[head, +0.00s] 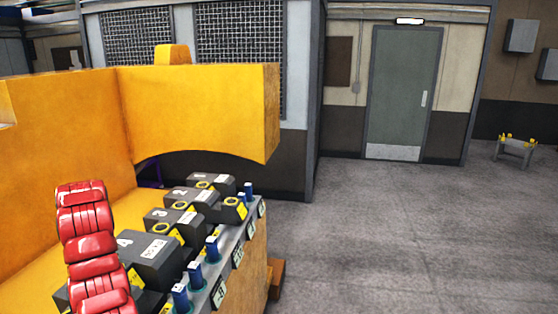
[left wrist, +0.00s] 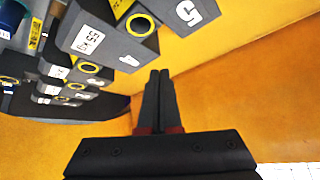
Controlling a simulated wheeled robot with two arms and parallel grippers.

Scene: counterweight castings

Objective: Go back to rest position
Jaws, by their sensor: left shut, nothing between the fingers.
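My left gripper (left wrist: 160,75) is shut and empty in the left wrist view. Its fingers point toward yellow surfaces, close to the dark grey casting numbered 4 (left wrist: 95,38) and apart from it as far as I can tell. Casting 5 (left wrist: 185,15) shows at the top of that view. In the head view my red arm rises at the lower left, and its gripper cannot be made out there. My right gripper is in neither view.
Dark castings, among them number 4 (head: 150,255), stand in a row on a rack (head: 257,235) with several blue-handled pegs (head: 195,273). A large yellow structure (head: 200,105) stands behind and left of them. The grey floor (head: 400,235) on the right is open, toward a door (head: 402,95).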

